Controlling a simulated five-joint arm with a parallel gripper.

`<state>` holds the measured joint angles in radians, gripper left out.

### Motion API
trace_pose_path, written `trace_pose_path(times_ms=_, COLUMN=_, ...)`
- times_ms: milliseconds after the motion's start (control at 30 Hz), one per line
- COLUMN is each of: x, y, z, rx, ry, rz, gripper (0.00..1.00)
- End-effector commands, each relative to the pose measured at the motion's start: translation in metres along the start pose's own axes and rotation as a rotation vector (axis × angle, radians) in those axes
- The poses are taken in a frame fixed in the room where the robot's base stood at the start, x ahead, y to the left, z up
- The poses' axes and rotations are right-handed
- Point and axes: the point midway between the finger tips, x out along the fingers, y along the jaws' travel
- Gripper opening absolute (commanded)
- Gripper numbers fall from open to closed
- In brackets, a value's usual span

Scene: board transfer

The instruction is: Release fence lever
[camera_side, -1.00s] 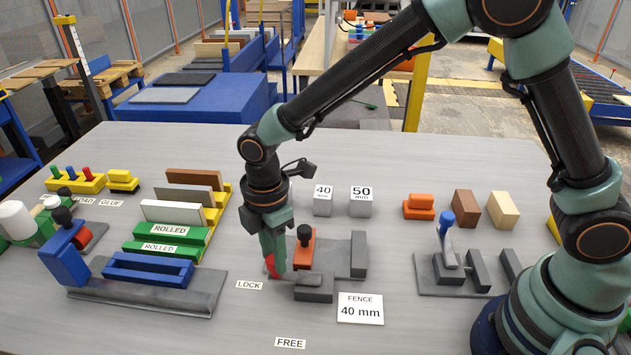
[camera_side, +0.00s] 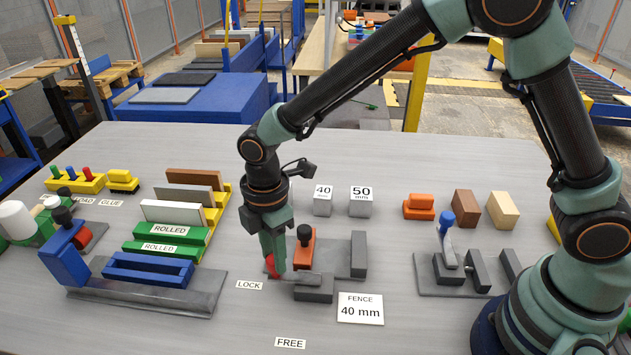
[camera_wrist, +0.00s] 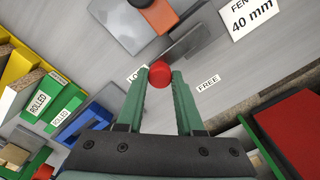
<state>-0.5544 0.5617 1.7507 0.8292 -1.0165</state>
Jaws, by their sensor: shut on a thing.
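The fence fixture is a grey plate with an orange block (camera_side: 303,247), a black knob on it, and a grey upright plate (camera_side: 358,254). Its lever has a red ball knob (camera_side: 270,266) and a grey arm (camera_side: 303,279). My gripper (camera_side: 274,262) points down at the fixture's left end, shut on the red knob. In the wrist view the red knob (camera_wrist: 160,75) sits between the two green fingertips. The lever arm runs from the knob to the right. The LOCK label (camera_side: 249,286) lies left of the lever and the FREE label (camera_side: 290,343) lies toward the front.
A sign reading FENCE 40 mm (camera_side: 360,308) lies right of the lever. Gauge blocks marked 40 (camera_side: 322,201) and 50 (camera_side: 360,202) stand behind. A blue fixture (camera_side: 148,271) is at left, and a grey clamp fixture (camera_side: 455,277) at right. The table around FREE is clear.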

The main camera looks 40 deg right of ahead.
Motion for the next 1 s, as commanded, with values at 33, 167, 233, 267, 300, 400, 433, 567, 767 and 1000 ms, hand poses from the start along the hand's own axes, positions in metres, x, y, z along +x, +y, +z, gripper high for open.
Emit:
trace_pose_path(times_ms=33, x=-0.002, y=0.0, z=0.0, rx=0.0, ry=0.0, rz=-0.001, gripper=0.0)
trace_pose_path(times_ms=167, x=-0.002, y=-0.001, z=-0.001, rx=-0.011, ry=0.0, rz=-0.001, gripper=0.0)
trace_pose_path(times_ms=233, x=-0.002, y=-0.001, z=-0.001, rx=-0.026, ry=0.0, rz=-0.001, gripper=0.0)
trace_pose_path(times_ms=267, x=-0.002, y=-0.002, z=-0.002, rx=-0.035, ry=0.0, rz=-0.001, gripper=0.0)
trace_pose_path(times_ms=300, x=-0.002, y=-0.003, z=-0.003, rx=-0.05, ry=0.0, rz=0.0, gripper=0.0)
trace_pose_path(times_ms=400, x=-0.002, y=-0.005, z=-0.005, rx=-0.1, ry=0.0, rz=0.0, gripper=0.0)
trace_pose_path(times_ms=433, x=-0.002, y=-0.006, z=-0.006, rx=-0.12, ry=0.0, rz=0.0, gripper=0.0)
trace_pose_path(times_ms=567, x=-0.002, y=-0.012, z=-0.01, rx=-0.218, ry=0.0, rz=0.001, gripper=0.0)
trace_pose_path(times_ms=767, x=-0.002, y=-0.024, z=-0.016, rx=-0.404, ry=0.0, rz=0.001, gripper=0.0)
trace_pose_path(times_ms=1000, x=-0.003, y=-0.039, z=-0.02, rx=-0.633, ry=0.0, rz=0.001, gripper=0.0)
